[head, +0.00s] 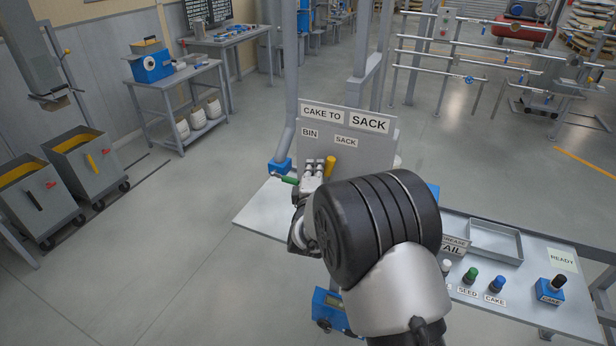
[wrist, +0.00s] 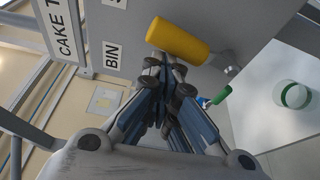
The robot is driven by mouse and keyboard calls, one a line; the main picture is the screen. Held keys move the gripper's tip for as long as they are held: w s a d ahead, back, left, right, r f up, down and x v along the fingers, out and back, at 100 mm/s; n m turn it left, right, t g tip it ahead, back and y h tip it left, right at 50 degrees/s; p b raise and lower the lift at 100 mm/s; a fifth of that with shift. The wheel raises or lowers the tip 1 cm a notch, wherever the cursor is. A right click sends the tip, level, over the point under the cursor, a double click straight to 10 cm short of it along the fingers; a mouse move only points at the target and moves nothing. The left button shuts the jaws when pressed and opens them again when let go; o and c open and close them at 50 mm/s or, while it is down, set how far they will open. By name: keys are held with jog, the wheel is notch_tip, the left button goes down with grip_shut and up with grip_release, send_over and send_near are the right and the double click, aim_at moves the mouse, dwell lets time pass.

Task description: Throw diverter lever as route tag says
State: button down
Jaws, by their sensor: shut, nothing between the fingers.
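The yellow lever handle (head: 330,165) stands out from the grey diverter panel (head: 372,150), below and between the BIN label (head: 310,133) and the SACK label (head: 345,141). The route tag (head: 345,118) above reads "CAKE TO SACK". In the wrist view the yellow handle (wrist: 180,41) lies just beyond my fingertips, its metal stem on the right. My gripper (head: 313,168) is shut and empty, on the BIN side of the handle. In the wrist view its fingertips (wrist: 165,67) are close to the handle; I cannot tell whether they touch.
A green-handled blue valve (head: 280,168) sits left of my gripper, on the pipe. A white cup with a green band (wrist: 293,95) shows in the wrist view.

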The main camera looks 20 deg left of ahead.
jog(key=d+m+b, duration=0.2)
jog(key=b, duration=0.1)
jog(key=shift+d+t, duration=0.15)
jog(key=shift+t, duration=0.25)
jog(key=shift+d+f, duration=0.1)
dwell(0.4)
